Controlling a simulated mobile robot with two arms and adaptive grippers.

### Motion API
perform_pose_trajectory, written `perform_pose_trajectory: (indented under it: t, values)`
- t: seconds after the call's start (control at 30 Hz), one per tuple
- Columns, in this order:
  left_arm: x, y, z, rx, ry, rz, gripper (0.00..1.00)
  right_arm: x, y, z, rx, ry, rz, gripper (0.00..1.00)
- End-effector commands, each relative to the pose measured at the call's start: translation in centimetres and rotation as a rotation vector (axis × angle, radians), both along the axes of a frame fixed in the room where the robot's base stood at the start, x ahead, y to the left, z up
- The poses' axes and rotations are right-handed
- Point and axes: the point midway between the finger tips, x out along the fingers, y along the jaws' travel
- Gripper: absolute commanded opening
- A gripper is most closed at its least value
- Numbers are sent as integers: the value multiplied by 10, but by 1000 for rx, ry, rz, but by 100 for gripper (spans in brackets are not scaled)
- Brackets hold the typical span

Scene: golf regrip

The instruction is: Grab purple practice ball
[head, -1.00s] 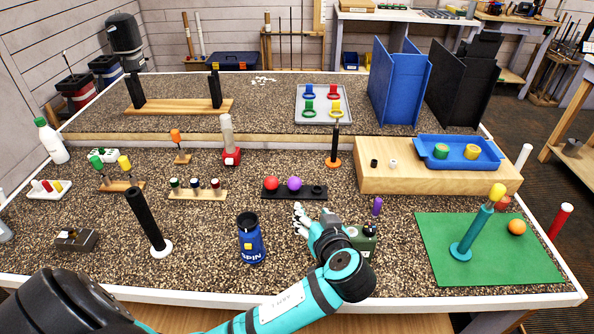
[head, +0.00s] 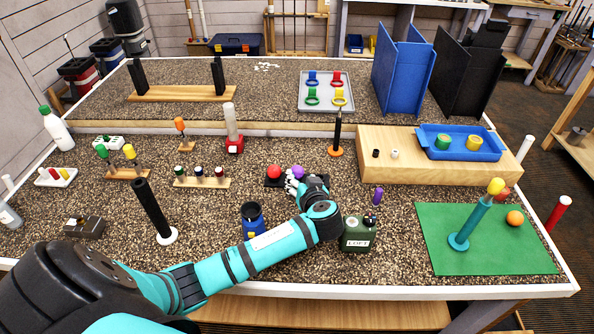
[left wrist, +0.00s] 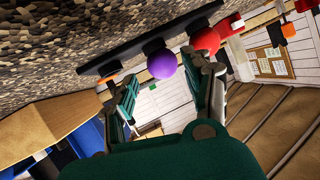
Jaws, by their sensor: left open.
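The purple practice ball (head: 298,171) sits on a black holder strip (head: 272,183) in the middle of the table, right of a red ball (head: 274,171). In the left wrist view the purple ball (left wrist: 162,64) shows ahead, between the spread fingers, with the red ball (left wrist: 205,41) beside the finger on the right. My left gripper (head: 292,182) is open and empty, just in front of the purple ball; in the left wrist view its fingertips (left wrist: 165,80) stand apart. I cannot tell whether a finger touches a ball. The right gripper is not in view.
A blue SPIN container (head: 253,220) stands near my forearm, and a green LOFT container (head: 357,234) stands right of my wrist. A wooden platform (head: 425,174) is at the right.

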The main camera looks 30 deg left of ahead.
Motion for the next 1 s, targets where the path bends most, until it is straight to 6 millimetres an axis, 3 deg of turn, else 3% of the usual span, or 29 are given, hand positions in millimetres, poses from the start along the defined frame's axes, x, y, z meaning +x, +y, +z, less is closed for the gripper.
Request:
perform_pose_trajectory:
  t: [0.1, 0.23, 0.57, 0.9, 1.0]
  values:
    - [11, 16, -2, 7, 1, 3, 51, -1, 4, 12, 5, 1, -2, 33]
    - [21, 27, -11, 4, 0, 2, 51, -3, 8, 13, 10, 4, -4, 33]
    - [25, 31, -15, 1, 0, 2, 51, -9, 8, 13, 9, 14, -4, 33]
    - [25, 31, -15, 2, 0, 1, 8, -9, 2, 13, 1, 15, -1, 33]
    - [25, 31, -15, 1, 1, 1, 8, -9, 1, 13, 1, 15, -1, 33]
